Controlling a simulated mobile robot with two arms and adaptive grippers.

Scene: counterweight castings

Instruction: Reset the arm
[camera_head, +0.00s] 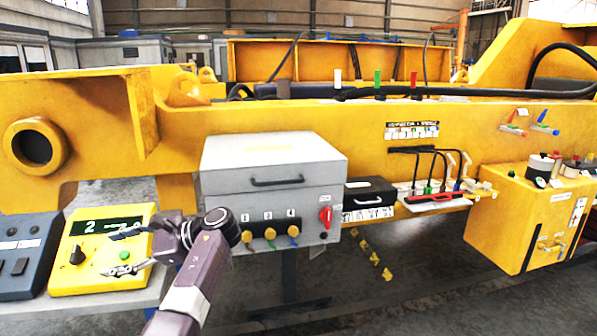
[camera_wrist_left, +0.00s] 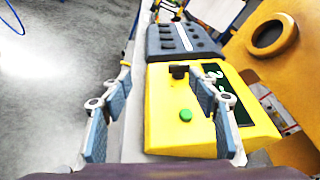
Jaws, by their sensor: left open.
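My left gripper (camera_head: 122,252) is open and empty, in front of the yellow control box at the left of the head view. In the left wrist view its two fingers (camera_wrist_left: 165,100) stand wide apart, the right one overlapping the yellow box (camera_wrist_left: 160,138). The yellow box (camera_head: 70,285) has a black knob (camera_head: 77,256), a green button (camera_head: 124,255) and a display reading 2 (camera_head: 92,226). The knob (camera_wrist_left: 179,70) and green button (camera_wrist_left: 185,115) lie between the fingers in the wrist picture. No contact is clear. My right gripper is not in view.
A grey lidded box (camera_head: 270,165) with a red switch (camera_head: 325,217) stands right of my left arm. A black case (camera_head: 369,194) and a yellow cabinet (camera_head: 520,215) are farther right. A dark grey box (camera_head: 30,240) is at far left. A large yellow beam (camera_head: 300,122) spans behind.

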